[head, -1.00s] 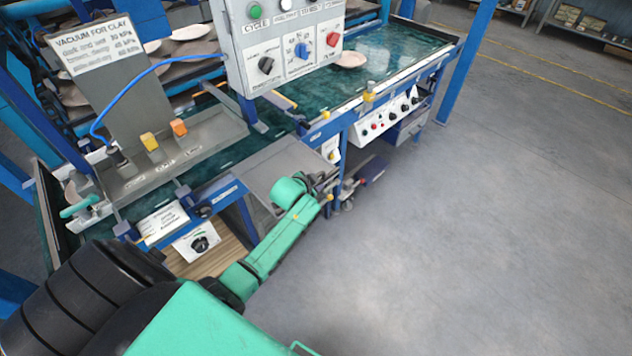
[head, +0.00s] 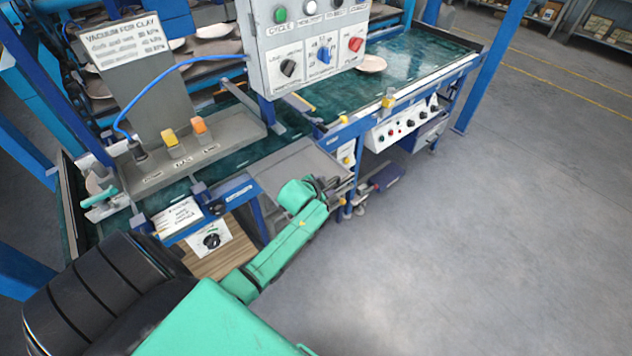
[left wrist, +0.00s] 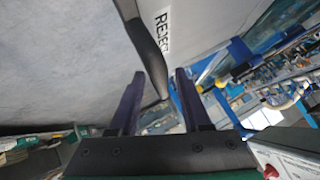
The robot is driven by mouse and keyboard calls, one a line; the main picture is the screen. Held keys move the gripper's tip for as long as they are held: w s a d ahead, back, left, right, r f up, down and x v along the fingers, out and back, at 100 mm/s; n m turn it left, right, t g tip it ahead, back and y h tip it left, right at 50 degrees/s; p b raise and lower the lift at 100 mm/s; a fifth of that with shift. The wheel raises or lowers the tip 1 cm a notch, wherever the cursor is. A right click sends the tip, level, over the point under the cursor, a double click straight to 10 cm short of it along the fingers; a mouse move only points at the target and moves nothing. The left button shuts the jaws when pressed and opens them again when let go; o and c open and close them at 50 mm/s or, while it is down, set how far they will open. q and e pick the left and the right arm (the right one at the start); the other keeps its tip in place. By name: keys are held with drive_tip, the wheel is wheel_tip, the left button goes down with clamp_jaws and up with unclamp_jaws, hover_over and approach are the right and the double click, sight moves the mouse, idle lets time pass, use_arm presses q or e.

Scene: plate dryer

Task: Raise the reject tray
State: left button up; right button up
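The grey reject tray (head: 300,160) sits at the near side of the dryer, beside the conveyor. Its slope is hard to judge. In the left wrist view, a grey tray panel (left wrist: 205,25) carries a label beginning "REJEC". A dark curved bar or edge (left wrist: 147,45) runs along this panel, towards the gap between my fingers. My left gripper (left wrist: 158,75) has its two dark fingers apart, close to this bar; I cannot tell whether they touch it. In the head view, my green left forearm reaches to the tray's near edge, and the fingers are mostly hidden. My right gripper is not visible.
A control box (head: 310,45) with knobs and buttons hangs above the green conveyor (head: 420,60). A switch panel (head: 400,125) sits right of the tray. The grey floor (head: 480,240) at right is open.

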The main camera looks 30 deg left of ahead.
use_arm(q)
drive_tip(key=v, duration=1.2)
drive_tip(key=shift+d+r, duration=0.2)
